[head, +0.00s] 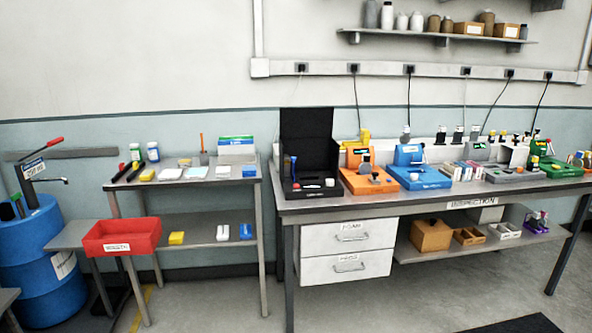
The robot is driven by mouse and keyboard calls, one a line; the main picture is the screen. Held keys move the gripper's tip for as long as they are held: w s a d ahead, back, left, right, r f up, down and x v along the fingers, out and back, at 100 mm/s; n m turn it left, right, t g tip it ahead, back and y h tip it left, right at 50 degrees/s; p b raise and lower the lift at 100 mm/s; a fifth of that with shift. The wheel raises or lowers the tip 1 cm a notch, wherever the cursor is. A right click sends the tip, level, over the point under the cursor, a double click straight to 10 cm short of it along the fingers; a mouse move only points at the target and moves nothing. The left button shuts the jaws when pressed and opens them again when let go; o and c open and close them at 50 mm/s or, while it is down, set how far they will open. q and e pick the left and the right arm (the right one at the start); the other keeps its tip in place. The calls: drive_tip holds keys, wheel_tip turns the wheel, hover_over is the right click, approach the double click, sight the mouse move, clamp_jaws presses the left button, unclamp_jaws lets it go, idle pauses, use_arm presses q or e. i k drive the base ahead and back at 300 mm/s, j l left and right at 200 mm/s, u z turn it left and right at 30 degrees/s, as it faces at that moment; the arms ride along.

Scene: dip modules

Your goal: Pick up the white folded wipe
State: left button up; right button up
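Several small white flat items lie on the top of the grey side table (206,181) at the left. One white piece (170,174) lies just right of a yellow-topped block (147,175). Another pale flat piece (194,172) lies right of it, and a further white piece (222,172) lies nearer the right end. They are too small for me to tell surely which is the folded wipe. Neither of my grippers shows in the head view.
A blue drum (38,245) stands left. A long workbench (440,198) with an open black case (309,140) and coloured devices stands right. The floor in front is mostly clear.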

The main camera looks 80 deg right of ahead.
sight(221, 172)
drive_tip(key=z, duration=2.25)
